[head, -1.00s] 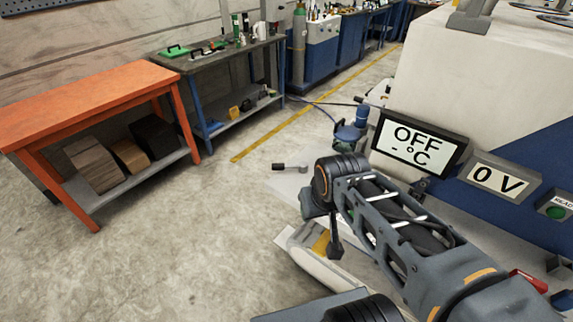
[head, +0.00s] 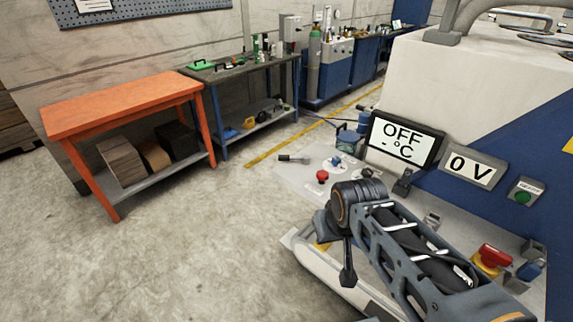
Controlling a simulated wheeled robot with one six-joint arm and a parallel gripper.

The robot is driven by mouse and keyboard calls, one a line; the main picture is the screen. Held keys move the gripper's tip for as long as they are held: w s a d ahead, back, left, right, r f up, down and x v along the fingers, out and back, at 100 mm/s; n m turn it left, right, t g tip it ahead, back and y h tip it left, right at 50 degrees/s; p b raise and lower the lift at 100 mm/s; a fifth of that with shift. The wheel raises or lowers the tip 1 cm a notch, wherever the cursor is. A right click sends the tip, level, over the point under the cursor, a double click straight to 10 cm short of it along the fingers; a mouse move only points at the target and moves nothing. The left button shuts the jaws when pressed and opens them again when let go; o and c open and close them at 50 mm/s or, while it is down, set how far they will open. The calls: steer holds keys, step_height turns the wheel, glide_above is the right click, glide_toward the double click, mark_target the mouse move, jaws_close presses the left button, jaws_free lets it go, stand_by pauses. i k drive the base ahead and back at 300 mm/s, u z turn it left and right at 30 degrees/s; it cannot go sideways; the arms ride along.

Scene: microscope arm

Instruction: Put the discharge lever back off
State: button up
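A lever (head: 293,159) with a dark handle and a pale pivot lies on the far left of a light grey panel (head: 296,184). Its handle points left. It carries no readable label, so I cannot tell whether it is the discharge lever. My arm's dark jointed end is in front of the panel, to the right of and nearer than this lever, and apart from it in the picture. A dark narrow part, perhaps my gripper (head: 347,272), hangs below that joint. Its fingers cannot be made out, and nothing is seen held.
A red knob (head: 322,178) and a small blue-based control (head: 336,161) stand near the lever. Displays read "OFF - °C" (head: 403,138) and "0 V" (head: 471,168). A green button (head: 523,197) and a red emergency button (head: 491,257) are right. Open floor lies left, before an orange table (head: 122,103).

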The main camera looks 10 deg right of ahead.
mark_target(306, 159)
steer(key=i, duration=1.05)
steer(key=u, duration=0.5)
